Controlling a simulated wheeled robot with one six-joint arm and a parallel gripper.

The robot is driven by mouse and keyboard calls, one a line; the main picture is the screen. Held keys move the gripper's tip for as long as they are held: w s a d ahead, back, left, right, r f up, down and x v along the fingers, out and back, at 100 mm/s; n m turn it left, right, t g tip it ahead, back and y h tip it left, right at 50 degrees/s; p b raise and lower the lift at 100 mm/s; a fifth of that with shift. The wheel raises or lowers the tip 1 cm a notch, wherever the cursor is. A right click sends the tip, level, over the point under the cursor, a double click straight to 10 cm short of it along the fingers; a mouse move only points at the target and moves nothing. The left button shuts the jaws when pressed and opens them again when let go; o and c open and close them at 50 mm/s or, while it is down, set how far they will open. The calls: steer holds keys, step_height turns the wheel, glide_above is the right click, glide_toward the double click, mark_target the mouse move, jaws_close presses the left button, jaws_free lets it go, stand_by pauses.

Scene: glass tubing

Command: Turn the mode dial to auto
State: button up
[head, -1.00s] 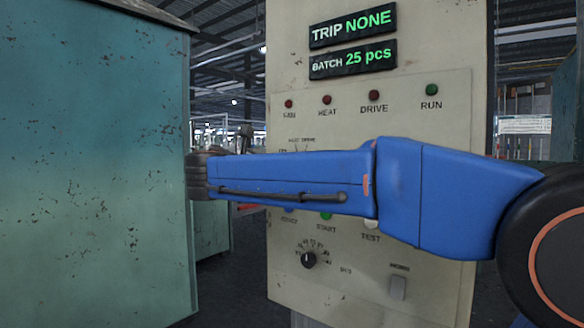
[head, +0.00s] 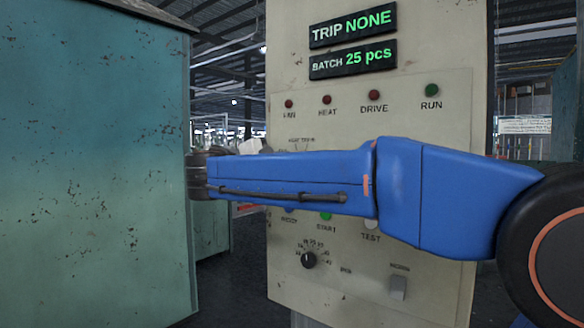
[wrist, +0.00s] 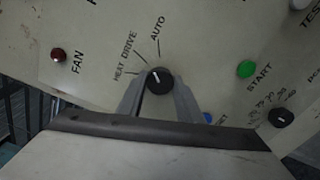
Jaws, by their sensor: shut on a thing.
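The mode dial (wrist: 159,80) is a round black knob with a short white mark, in the middle of the wrist view. The white mark points up and slightly left, roughly toward the DRIVE line. My gripper (wrist: 158,88) is shut on the dial, one grey finger on each side. In the head view my blue arm hides the dial and the fingers; only part of the dial's lettering (head: 301,140) shows above the arm.
The green START button (wrist: 246,68), a second black knob (wrist: 281,117) and a blue button (wrist: 208,117) lie right of the dial. A red FAN lamp (wrist: 59,55) is at left. A teal cabinet (head: 95,160) stands left of the panel (head: 440,290).

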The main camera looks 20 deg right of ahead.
steer(key=shift+f+m, duration=0.1)
steer(key=shift+m, duration=2.1)
steer(key=o, duration=1)
steer(key=shift+o, duration=0.2)
steer(key=v, duration=1.7)
steer(key=shift+s+a, duration=0.15)
